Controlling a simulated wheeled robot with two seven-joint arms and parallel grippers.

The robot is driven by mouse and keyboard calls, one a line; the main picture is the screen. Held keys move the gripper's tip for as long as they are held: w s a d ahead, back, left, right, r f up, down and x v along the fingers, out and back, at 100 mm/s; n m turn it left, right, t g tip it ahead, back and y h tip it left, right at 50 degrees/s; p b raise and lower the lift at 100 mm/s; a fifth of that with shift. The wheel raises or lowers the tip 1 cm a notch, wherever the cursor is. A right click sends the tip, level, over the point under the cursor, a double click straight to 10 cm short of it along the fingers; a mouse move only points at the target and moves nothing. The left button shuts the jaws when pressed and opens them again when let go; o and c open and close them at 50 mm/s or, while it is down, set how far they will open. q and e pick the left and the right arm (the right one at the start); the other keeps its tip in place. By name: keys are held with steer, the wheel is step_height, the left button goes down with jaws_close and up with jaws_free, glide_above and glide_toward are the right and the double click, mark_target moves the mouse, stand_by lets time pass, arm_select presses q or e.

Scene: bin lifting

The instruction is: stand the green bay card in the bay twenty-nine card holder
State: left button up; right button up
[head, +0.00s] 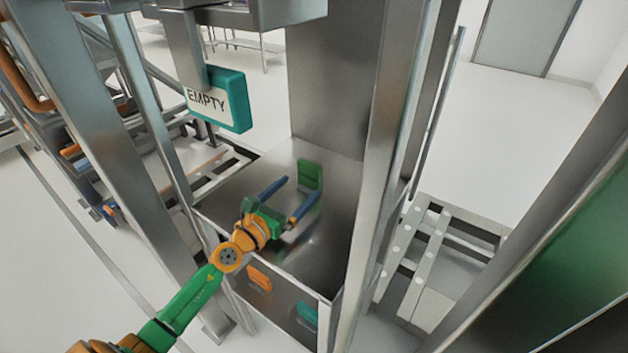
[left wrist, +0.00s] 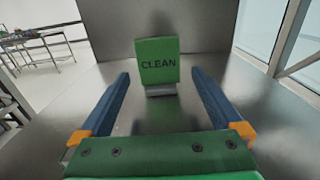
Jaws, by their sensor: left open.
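The green bay card (head: 309,175), marked CLEAN, stands upright on the metal shelf. In the left wrist view the card (left wrist: 158,63) faces me, with its lower edge at a small grey holder (left wrist: 160,90). How deep it sits in the holder I cannot tell. My left gripper (head: 303,186) is open, with its blue fingers pointing at the card. In the left wrist view the gripper (left wrist: 161,73) has one finger to each side, and they look clear of the card. My right gripper is not in view.
A teal EMPTY sign (head: 219,98) hangs above the shelf (head: 240,185). Metal posts (head: 385,140) flank the bay, and a metal wall (head: 325,80) closes its back. An orange piece (head: 259,279) and a teal piece (head: 307,314) are on the front panel.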

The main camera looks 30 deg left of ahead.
mark_target(308, 176)
arm_select(q)
steer(key=w, duration=0.6)
steer(key=shift+w+d+r+b, duration=0.1)
steer(key=shift+d+r+b, duration=0.15)
steer(key=shift+d+b, duration=0.05)
steer(key=c, duration=1.4)
steer(key=shift+r, duration=0.15)
steer(key=shift+c, duration=0.2)
step_height(308, 176, up, 4)
steer(key=p, duration=0.4)
steer(key=shift+r+p, duration=0.25)
steer(key=shift+p, duration=0.05)
steer(key=s+d+r+p, duration=0.1)
steer(key=s+r+p, duration=0.3)
steer(key=s, duration=0.3)
steer(key=s+d+r+p, duration=0.1)
steer(key=s+r+p, duration=0.3)
steer(key=s+p, duration=0.2)
steer(key=shift+s+r, duration=0.15)
steer(key=shift+s, duration=0.4)
